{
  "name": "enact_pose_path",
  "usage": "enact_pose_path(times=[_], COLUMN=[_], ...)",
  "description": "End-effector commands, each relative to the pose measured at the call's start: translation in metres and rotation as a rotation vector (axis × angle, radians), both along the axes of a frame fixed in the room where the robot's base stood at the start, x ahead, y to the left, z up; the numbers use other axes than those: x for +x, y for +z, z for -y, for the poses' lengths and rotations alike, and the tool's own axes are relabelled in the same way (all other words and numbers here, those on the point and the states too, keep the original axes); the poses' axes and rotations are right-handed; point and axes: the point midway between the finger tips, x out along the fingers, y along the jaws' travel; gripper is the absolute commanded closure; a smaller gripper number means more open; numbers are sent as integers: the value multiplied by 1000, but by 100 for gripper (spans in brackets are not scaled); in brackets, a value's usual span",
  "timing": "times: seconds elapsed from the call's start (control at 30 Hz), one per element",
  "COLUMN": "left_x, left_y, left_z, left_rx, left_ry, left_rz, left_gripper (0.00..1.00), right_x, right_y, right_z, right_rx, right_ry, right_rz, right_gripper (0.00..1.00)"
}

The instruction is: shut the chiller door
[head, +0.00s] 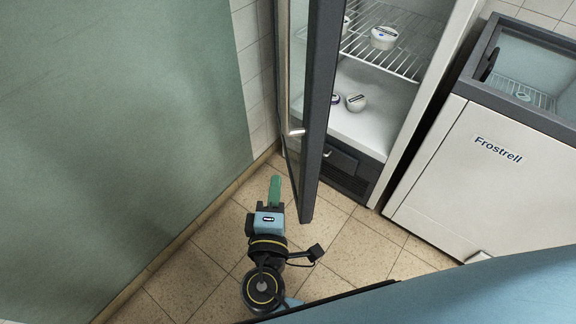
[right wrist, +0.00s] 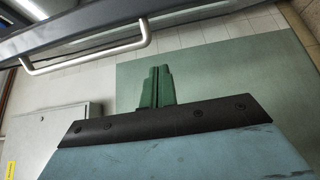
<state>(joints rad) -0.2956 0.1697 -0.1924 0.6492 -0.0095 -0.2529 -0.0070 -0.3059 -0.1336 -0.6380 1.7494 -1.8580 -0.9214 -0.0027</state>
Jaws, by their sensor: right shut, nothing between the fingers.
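The chiller (head: 452,62) is a white upright cabinet at the top of the head view. Its dark-framed glass door (head: 316,120) stands wide open, swung out toward me. The door's metal handle (head: 295,132) is on the door's left face; in the right wrist view the handle (right wrist: 88,55) is a long bar at the upper left. My right gripper (head: 275,180), with green fingers, is just left of the door's lower end, apart from the handle. Its fingers (right wrist: 157,70) are together and empty. My left gripper is not in view.
Small white tubs (head: 384,38) sit on the chiller's wire shelf and floor. A chest freezer (head: 480,165) marked Frostrell stands to the right. A green wall panel (head: 110,130) closes off the left. Tiled floor (head: 350,250) is clear before the chiller.

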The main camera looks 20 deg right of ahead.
Motion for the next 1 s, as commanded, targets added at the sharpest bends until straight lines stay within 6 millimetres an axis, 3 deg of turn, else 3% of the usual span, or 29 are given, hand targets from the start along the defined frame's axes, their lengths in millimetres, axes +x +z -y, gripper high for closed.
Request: enact_pose_path(times=[0.47,0.7,1.0], left_x=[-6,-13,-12], left_y=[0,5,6], left_z=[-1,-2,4], left_rx=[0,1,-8], left_ry=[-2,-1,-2], left_rz=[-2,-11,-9], left_gripper=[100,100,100], right_x=[90,84,84], right_y=[0,-1,-2], right_z=[31,64,71], right_rx=[1,0,1], right_ry=[-1,-1,0], right_rz=[-1,-4,-4], right_gripper=[100,100,100])
